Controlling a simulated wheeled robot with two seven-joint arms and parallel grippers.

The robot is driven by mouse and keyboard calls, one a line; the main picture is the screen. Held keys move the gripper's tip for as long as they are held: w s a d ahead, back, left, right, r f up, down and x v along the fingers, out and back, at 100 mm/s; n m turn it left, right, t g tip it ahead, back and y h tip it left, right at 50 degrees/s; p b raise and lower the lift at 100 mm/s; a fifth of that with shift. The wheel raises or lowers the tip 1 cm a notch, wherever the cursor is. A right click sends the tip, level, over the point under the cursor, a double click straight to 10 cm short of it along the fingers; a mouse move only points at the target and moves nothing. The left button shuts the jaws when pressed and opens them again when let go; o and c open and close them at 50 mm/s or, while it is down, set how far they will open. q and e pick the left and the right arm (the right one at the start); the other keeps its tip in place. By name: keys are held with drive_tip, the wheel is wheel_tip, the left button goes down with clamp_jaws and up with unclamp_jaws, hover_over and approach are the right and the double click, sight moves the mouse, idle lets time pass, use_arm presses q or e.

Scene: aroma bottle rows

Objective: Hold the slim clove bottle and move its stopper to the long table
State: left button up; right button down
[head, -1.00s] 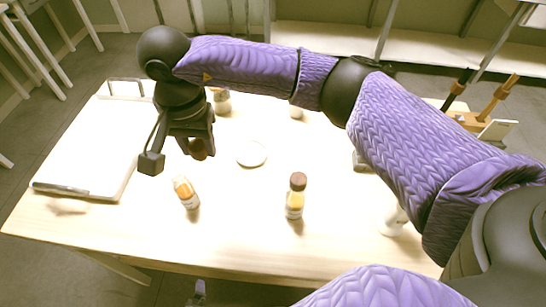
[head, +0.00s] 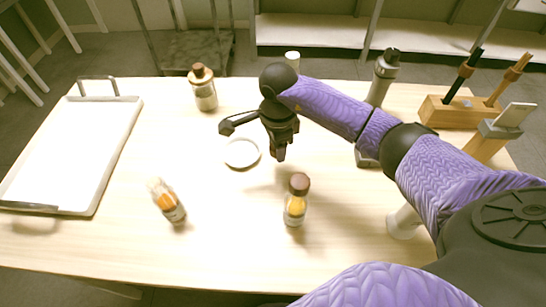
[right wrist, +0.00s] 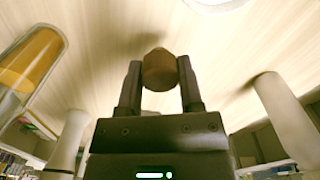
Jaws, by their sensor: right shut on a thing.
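My right gripper (head: 281,155) hangs above the middle of the wooden table (head: 330,255). In the right wrist view, its two fingers (right wrist: 160,75) are shut on a small brown stopper (right wrist: 160,68). An open bottle (head: 167,203) with orange contents and no stopper stands at the front left, below and left of the gripper. A bottle with a dark brown stopper (head: 296,202) stands front centre, near the gripper. A wider brown-topped bottle (head: 203,90) stands at the back left. I cannot tell from labels which bottle is clove. My left gripper is not in view.
A white ring or dish (head: 242,153) lies left of the gripper. A white tray with metal handles (head: 75,155) fills the left side. A grey bottle (head: 385,72) and a wooden tool holder (head: 455,112) stand at the back right.

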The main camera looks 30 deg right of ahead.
sight(276, 167)
wheel_tip(276, 167, down, 4)
drive_tip(key=shift+f+b, duration=0.2)
drive_tip(key=shift+b, duration=0.4)
drive_tip(key=shift+r, duration=0.15)
drive_tip(key=shift+c, duration=1.2)
unclamp_jaws()
